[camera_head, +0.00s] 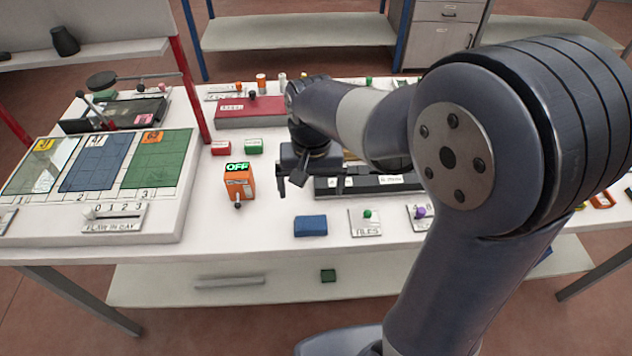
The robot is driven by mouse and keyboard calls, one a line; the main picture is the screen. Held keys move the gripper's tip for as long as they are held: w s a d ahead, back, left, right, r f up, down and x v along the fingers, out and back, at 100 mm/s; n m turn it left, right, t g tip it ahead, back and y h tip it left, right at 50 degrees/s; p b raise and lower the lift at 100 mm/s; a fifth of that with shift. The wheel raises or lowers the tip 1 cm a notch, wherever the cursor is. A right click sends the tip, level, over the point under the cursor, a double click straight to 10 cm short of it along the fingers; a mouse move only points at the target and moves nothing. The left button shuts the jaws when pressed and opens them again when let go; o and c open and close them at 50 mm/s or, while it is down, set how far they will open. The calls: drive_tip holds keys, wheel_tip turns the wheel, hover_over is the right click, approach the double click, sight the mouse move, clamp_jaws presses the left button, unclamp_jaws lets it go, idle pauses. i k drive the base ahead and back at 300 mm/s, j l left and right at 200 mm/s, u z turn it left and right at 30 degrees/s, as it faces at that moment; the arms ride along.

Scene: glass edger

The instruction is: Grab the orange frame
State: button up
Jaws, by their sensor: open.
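A small orange frame (603,200) lies at the far right of the white table, beyond my arm, and is partly cut off from view by the arm. My gripper (291,183) hangs over the middle of the table, far to the left of the orange frame. Its jaws are open with nothing seen between them. My arm stretches across the right half of the picture and hides much of the table there.
An orange box with a green OFF display (239,184) stands left of my gripper. A blue block (310,226) and a TILES plate (365,223) lie in front. A black labelled tray (365,185) is right of my gripper. A sample board (100,170) fills the left.

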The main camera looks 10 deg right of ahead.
sight(604, 199)
drive_tip(key=k+l+z, duration=0.1)
drive_tip(key=l+z, duration=0.25)
drive_tip(key=l, duration=0.9)
drive_tip(key=l+z, duration=0.3)
drive_tip(key=l, duration=1)
drive_tip(key=i, duration=0.05)
